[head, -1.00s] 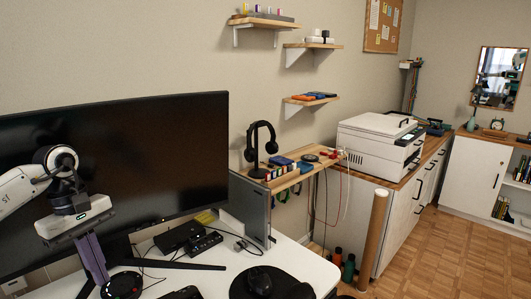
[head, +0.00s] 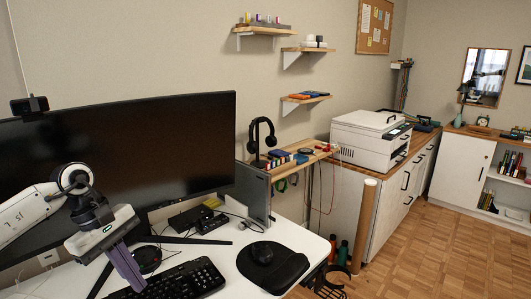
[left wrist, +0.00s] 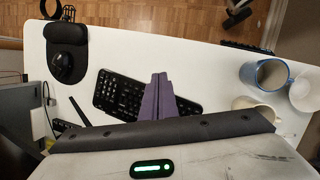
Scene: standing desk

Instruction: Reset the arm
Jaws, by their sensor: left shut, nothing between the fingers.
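My left gripper (head: 128,268) comes in from the left in the head view, in front of the black monitor (head: 120,150) and above the white desk (head: 225,265). Its purple fingers are shut with nothing between them. They point down toward the black keyboard (head: 180,283). In the left wrist view the closed fingers (left wrist: 160,80) show over the keyboard (left wrist: 115,95). My right gripper does not show in the head view.
A black mouse (head: 262,252) lies on a dark mouse pad (head: 285,270). In the left wrist view, a blue mug (left wrist: 268,74) and white cups stand at the desk's right. A headphone stand (head: 259,145) is on the wooden shelf. Wooden floor (head: 440,250) is open at the right.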

